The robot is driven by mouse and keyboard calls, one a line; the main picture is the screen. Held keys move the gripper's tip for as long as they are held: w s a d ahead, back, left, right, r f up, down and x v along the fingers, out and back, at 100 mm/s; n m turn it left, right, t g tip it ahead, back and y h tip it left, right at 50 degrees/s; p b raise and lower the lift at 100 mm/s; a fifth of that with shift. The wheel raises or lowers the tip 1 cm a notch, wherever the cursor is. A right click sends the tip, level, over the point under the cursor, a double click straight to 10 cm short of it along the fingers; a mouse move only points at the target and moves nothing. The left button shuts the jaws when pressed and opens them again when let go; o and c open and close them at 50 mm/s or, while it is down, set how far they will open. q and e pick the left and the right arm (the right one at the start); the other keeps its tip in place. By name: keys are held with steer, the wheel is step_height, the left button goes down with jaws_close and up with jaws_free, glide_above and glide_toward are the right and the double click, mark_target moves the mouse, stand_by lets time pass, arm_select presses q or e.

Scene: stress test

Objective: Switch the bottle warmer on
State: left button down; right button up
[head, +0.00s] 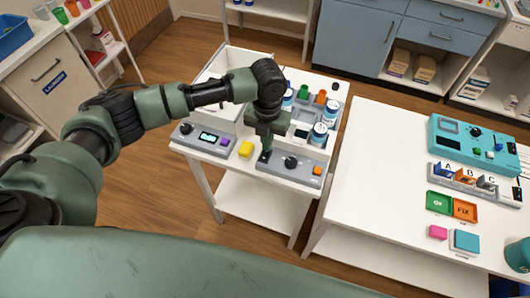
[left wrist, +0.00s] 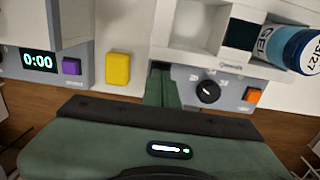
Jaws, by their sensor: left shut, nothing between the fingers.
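A grey control panel with a black knob (head: 291,162) and an orange button (head: 317,171) fronts a white unit on the small white table. I take it as the bottle warmer; its small label is not readable. In the left wrist view the knob (left wrist: 207,91) and orange button (left wrist: 253,95) show right of my fingers. My left gripper (head: 265,155) is shut and empty, pointing down at the panel's left end, left of the knob. In the left wrist view the fingertips (left wrist: 161,68) overlap a dark spot there; I cannot tell whether they touch it. My right gripper is not in view.
A second grey device with a display (left wrist: 38,61) reading 0:00 and a purple button (left wrist: 72,66) stands left. A yellow block (head: 246,149) sits between the panels. Blue-labelled bottles (head: 318,135) stand behind the knob. A larger white table (head: 375,165) is right, with a teal device (head: 470,137).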

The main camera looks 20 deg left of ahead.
arm_select(q)
steer(key=shift+f+b, duration=0.35)
steer(key=shift+f, duration=0.35)
steer(key=shift+r, duration=0.15)
step_height(320, 180, up, 7)
steer(key=p, duration=0.7)
stand_by(0.5)
